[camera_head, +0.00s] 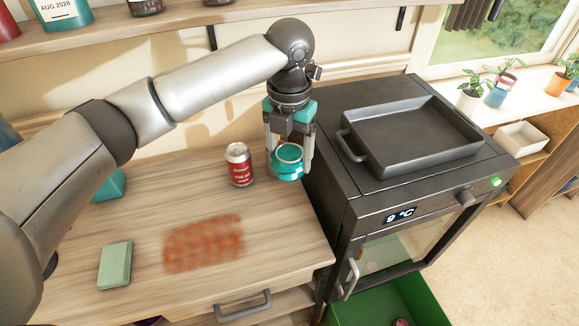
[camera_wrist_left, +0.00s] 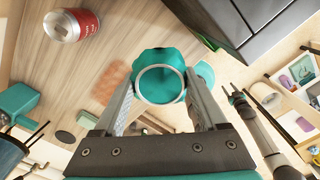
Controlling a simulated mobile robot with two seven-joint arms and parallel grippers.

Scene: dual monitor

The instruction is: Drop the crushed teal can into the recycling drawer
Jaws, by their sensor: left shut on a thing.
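The crushed teal can (camera_head: 288,172) is upright between the fingers of my left gripper (camera_head: 290,160), at the counter's right edge by the oven. My left gripper is shut on it, and in the left wrist view the can (camera_wrist_left: 160,75) shows its round end between both fingers. I cannot tell whether the can touches the counter. An open green drawer or bin (camera_head: 428,292) shows low at the lower right of the head view, cut off by the frame, with a small reddish thing inside. What looks like my right gripper (camera_wrist_left: 238,95) is small at the right of the left wrist view.
A red can (camera_head: 239,164) stands just left of my left gripper. A green sponge (camera_head: 115,265) and a blurred orange-brown patch (camera_head: 203,243) are on the counter (camera_head: 270,245). The black oven (camera_head: 340,195) bears a dark tray (camera_head: 415,165) at the right.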

